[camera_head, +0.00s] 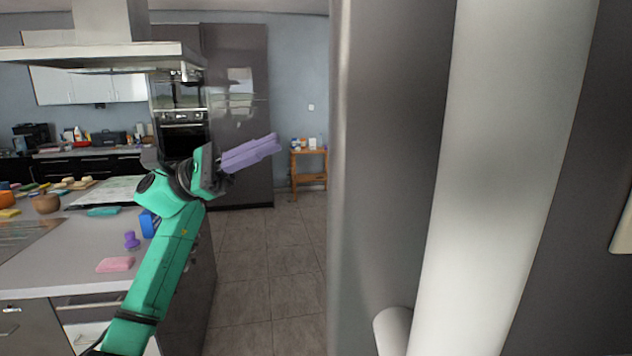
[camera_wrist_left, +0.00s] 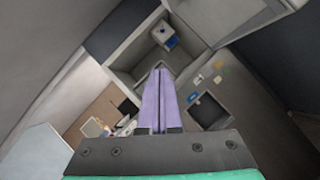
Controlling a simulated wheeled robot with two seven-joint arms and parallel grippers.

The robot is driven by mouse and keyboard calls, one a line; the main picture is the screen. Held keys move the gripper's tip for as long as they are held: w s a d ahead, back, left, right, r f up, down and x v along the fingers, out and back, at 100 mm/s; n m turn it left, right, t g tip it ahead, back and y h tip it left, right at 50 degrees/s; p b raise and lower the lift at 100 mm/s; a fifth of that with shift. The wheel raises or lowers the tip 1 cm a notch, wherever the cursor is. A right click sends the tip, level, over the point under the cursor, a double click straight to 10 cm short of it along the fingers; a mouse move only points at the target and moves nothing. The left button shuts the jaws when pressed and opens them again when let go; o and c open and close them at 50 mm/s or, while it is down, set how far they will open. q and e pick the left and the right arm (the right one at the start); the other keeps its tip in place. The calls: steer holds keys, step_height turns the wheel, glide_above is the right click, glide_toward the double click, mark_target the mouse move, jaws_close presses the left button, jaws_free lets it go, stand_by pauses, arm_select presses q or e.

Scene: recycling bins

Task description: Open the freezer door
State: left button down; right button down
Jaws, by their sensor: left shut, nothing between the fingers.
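A large grey upright panel (camera_head: 390,130) fills the right of the head view, very close, with a thick pale vertical bar (camera_head: 500,170) in front of it. I cannot tell whether this is the freezer door and its handle. My left gripper (camera_head: 276,142) is held out in the air to the left of the panel, clear of it. Its lilac fingers are together and hold nothing; they also show in the left wrist view (camera_wrist_left: 158,72). My right gripper is not in view.
A tall grey cabinet (camera_head: 240,90) stands at the back beside the ovens (camera_head: 182,135). A counter (camera_head: 60,255) with a pink sponge (camera_head: 115,264) and other items is at left. A small wooden table (camera_head: 308,165) is at the back. The tiled floor (camera_head: 265,260) between is clear.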

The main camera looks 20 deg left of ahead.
arm_select(q)
steer(key=s+d+r+m+g+y, duration=0.1)
steer(key=s+d+m+g+y, duration=0.1)
steer(key=s+m, duration=0.35)
steer(key=s+d+r+m+g+y, duration=0.1)
steer(key=s+r+m+y, duration=0.1)
steer(key=s+m, duration=0.4)
steer(key=s+d+p, duration=0.3)
steer(key=d+p, duration=0.1)
steer(key=d, duration=0.7)
steer(key=shift+s+f+n+p, duration=0.15)
steer(key=shift+f+n+p, duration=0.2)
steer(key=shift+n, duration=0.1)
